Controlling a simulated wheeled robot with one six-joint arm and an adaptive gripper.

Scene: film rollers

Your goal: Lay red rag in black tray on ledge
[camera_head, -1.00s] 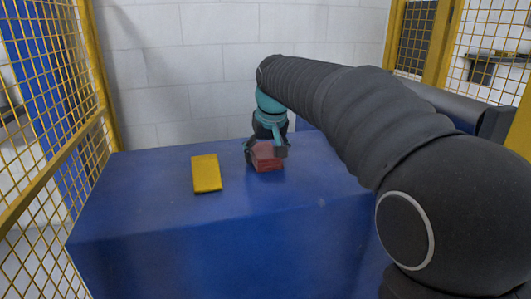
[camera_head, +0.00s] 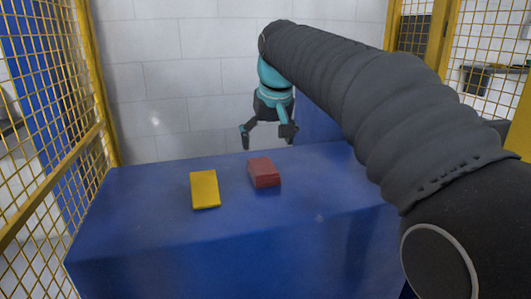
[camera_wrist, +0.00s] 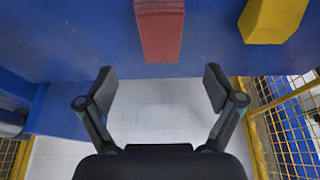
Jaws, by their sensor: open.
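The red rag (camera_head: 264,172), a folded block shape, lies on the blue surface right of the yellow block. It also shows at the top of the wrist view (camera_wrist: 160,30). My gripper (camera_head: 268,138) is open and empty, above and behind the rag, apart from it. In the wrist view its two fingers (camera_wrist: 160,88) are spread wide with nothing between them. No black tray can be made out on the blue surface; a dark tray-like shape (camera_head: 474,80) stands on a ledge behind the mesh at the far right.
A yellow block (camera_head: 204,189) lies left of the rag on the blue table (camera_head: 140,215). Yellow mesh fences (camera_head: 55,120) stand on the left and right (camera_head: 490,60). A white block wall (camera_head: 190,60) is behind. The table's front left is clear.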

